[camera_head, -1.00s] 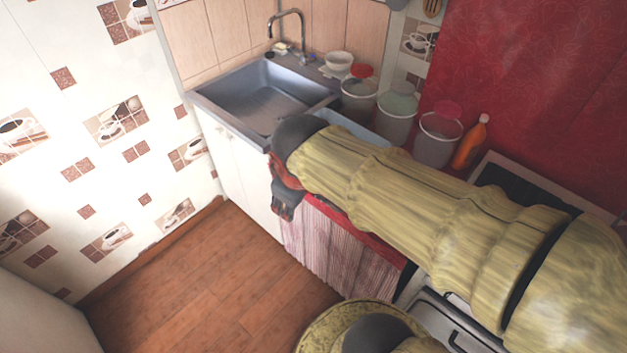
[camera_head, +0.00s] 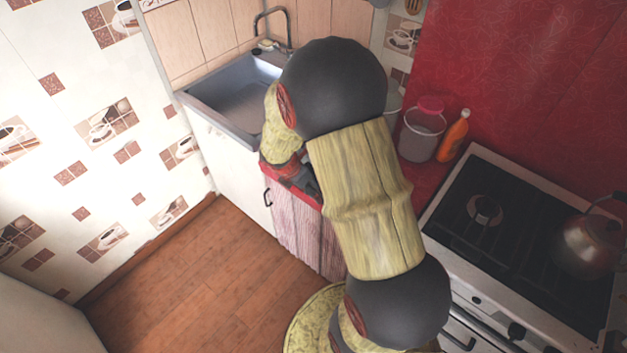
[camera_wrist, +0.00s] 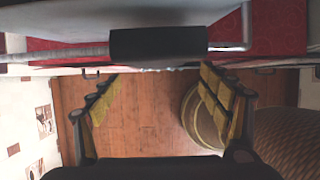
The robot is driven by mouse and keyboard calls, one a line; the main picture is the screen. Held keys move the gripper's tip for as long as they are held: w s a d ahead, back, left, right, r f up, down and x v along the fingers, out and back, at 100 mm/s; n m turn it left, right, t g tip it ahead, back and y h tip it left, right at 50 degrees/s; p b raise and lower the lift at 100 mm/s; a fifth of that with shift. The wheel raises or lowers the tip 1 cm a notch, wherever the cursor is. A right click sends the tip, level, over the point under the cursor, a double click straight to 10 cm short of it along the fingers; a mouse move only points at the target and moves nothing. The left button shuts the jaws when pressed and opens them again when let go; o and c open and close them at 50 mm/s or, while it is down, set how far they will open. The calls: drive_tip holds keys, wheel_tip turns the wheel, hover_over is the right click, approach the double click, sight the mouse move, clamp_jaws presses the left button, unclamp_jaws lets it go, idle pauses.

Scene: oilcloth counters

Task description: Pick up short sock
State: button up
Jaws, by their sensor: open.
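My gripper (camera_wrist: 160,82) is open in the wrist view, with its two padded fingers wide apart and nothing between them. A black, flat, roughly rectangular thing (camera_wrist: 158,42) lies just beyond the fingertips, across a pale grey surface with a thin grey bar. I cannot tell whether it is the short sock. In the head view my gripper (camera_head: 302,180) is partly hidden by my arm, at the front edge of the red counter. No sock can be made out there; my arm covers much of that counter.
The red counter (camera_head: 423,182) holds a clear bucket with a red lid (camera_head: 421,135) and an orange bottle (camera_head: 454,136). The sink (camera_head: 225,98) is at left. The stove (camera_head: 480,245) carries a kettle (camera_head: 588,243) at right. The wooden floor (camera_head: 190,290) is clear.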

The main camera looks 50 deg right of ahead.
drive_tip(key=shift+b+x, duration=1.1)
drive_tip(key=shift+x, duration=1.3)
drive_tip(key=shift+f, duration=0.25)
drive_tip(key=c, duration=0.3)
drive_tip(key=c, duration=1)
